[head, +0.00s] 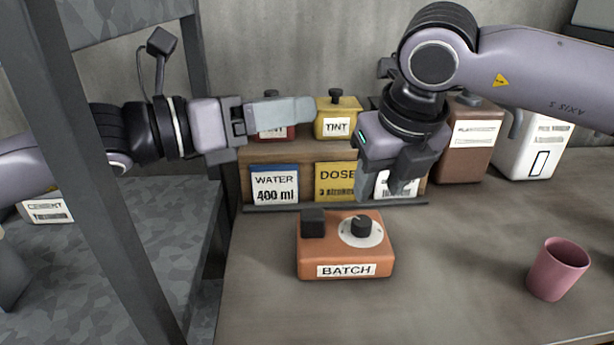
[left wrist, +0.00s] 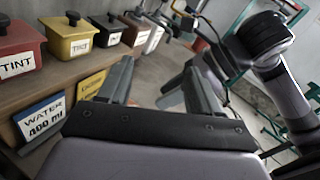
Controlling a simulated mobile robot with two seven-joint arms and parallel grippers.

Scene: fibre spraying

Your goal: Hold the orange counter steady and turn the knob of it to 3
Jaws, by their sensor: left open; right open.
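The orange counter (head: 345,255), labelled BATCH, sits on the table in the head view. It has a black block (head: 313,223) on its left and a dark round knob (head: 361,226) on a white dial at its right. The knob's exact setting is too small to read. My left gripper (head: 295,110) is open and empty, above and behind the counter, level with the tint boxes. It also shows open in the left wrist view (left wrist: 160,90). My right gripper (head: 400,180) is open and points down, above and behind the knob, apart from the counter.
A wooden shelf with a WATER 400 ml card (head: 274,184), a yellow DOSE card (head: 336,182) and a yellow TINT box (head: 338,118) stands behind the counter. A pink cup (head: 558,268) stands at the right. A grey rack post (head: 95,170) rises at the left. The table between counter and cup is clear.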

